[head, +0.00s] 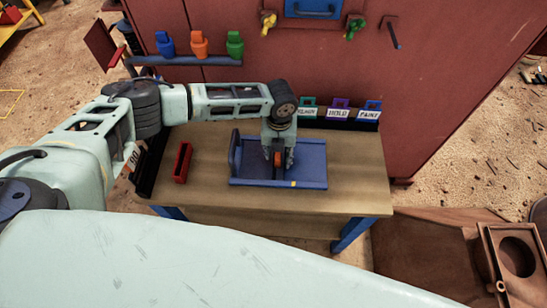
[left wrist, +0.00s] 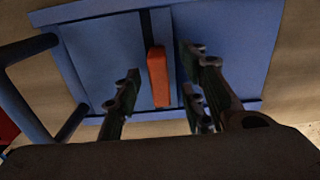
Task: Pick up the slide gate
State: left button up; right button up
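The slide gate (head: 312,165) looks like a flat blue plate with a raised bar handle at its left end. It lies on the wooden table. In the left wrist view the plate (left wrist: 215,40) fills the upper part, with a dark raised rib and an orange-red block (left wrist: 158,76) in its middle. My left gripper (head: 278,164) points down over the plate. Its fingers (left wrist: 160,62) are apart, one on each side of the orange block, with a gap showing on both sides. Whether the fingertips touch the plate cannot be told. My right gripper is out of view.
The table (head: 354,185) also bears a small red holder (head: 182,162) at the left and labelled tags (head: 338,108) in a black rack at the back. A red machine wall (head: 440,80) stands behind. Brown machine parts (head: 440,250) lie at the lower right.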

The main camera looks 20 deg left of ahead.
pick_arm(q)
jog(key=shift+f, duration=0.65)
grip_shut()
jog(key=shift+w+r, duration=0.15)
jog(key=shift+w, duration=0.05)
